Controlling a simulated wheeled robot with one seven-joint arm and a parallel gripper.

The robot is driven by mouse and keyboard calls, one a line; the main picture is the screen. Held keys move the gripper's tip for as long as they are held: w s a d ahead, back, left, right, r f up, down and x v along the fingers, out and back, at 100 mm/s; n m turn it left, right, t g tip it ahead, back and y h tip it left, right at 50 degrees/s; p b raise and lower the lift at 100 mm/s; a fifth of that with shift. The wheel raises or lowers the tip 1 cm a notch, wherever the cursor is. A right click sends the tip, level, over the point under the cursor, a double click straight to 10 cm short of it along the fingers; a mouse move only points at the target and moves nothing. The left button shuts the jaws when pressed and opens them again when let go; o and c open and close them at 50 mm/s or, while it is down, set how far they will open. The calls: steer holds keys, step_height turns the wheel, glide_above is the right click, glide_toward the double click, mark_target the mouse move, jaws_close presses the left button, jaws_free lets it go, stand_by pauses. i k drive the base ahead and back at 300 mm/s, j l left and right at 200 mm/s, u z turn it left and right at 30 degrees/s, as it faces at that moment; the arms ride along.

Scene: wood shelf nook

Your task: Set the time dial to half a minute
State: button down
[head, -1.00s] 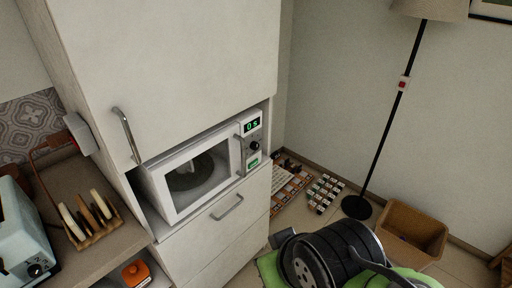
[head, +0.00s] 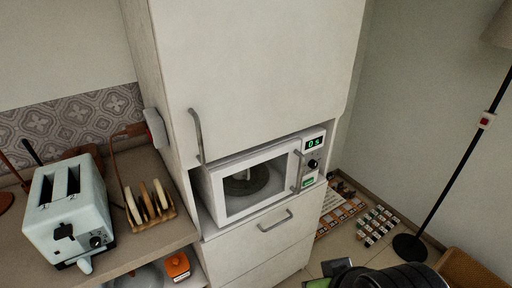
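A white microwave (head: 228,208) sits in an open nook of the tall pale cabinet, with its door shut. Its right-hand panel carries a green display (head: 314,143) reading "0 s". A dark round time dial (head: 312,163) is below the display, and a green button (head: 308,182) is below the dial. A vertical handle stands between door and panel. Black rounded parts of my own arm show at the bottom right edge. My gripper's fingers cannot be made out in the head view.
The cabinet has a tall door with a handle (head: 196,136) above the microwave and a drawer (head: 262,240) below it. A pale blue toaster (head: 68,212) and a toast rack (head: 150,208) stand on the left counter. A floor lamp (head: 453,170) and a brown box (head: 470,268) are at the right.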

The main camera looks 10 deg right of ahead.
mark_target(313, 164)
steer(key=i+j+u, duration=0.1)
steer(key=i, duration=0.8)
